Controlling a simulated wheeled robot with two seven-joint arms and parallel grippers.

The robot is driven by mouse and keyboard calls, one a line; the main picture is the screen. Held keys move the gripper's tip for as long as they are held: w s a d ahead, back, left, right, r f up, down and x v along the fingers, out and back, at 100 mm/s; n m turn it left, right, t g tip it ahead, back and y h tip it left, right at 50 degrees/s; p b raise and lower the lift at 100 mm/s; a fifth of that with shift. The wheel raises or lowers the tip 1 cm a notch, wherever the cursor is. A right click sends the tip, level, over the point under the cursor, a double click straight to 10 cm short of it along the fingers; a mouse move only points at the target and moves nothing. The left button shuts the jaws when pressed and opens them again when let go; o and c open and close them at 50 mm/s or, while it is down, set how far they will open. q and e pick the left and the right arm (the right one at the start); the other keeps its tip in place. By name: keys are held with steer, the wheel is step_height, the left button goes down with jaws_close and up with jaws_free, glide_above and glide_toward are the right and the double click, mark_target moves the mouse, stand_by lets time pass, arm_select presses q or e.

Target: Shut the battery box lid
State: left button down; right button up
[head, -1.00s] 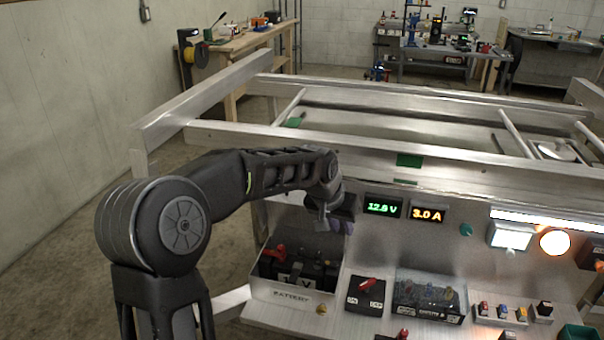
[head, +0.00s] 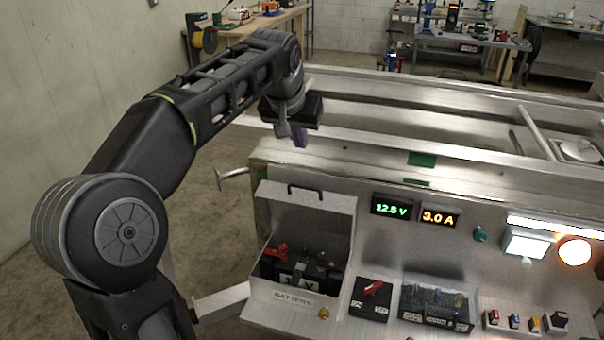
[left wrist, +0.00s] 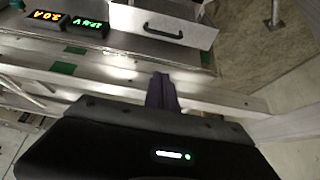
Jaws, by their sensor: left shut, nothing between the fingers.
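The battery box (head: 290,294) sits at the left end of the trailer's panel, with a "BATTERY" label on its front. Its lid (head: 308,215) stands open, raised at the back, with a dark handle (head: 305,191) along its top edge. Inside the box a dark battery (head: 308,268) with a red terminal clamp shows. My left gripper (head: 299,138) is above and behind the raised lid, shut and empty, apart from it. In the left wrist view the shut fingers (left wrist: 163,92) point toward the lid (left wrist: 165,25) and its handle (left wrist: 162,32). My right gripper is out of view.
A red switch (head: 373,288), a clear-covered fuse block (head: 437,303) and small coloured switches (head: 514,321) lie right of the box. Lit displays (head: 394,207) are on the upright panel. Metal trailer rails run behind the lid.

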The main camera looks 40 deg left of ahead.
arm_select(q)
steer(key=p+x, duration=0.1)
steer(key=x, duration=0.8)
steer(key=shift+f+p, duration=0.15)
steer(key=shift+p, duration=0.15)
steer(key=shift+s+d+f, duration=0.25)
steer(key=shift+s+f, duration=0.25)
steer(key=shift+s, duration=0.1)
steer(key=shift+s+d+f, duration=0.2)
steer(key=shift+s+f, duration=0.3)
steer(key=shift+s, duration=0.1)
steer(key=shift+s+f, duration=0.1)
steer(key=shift+f, duration=0.2)
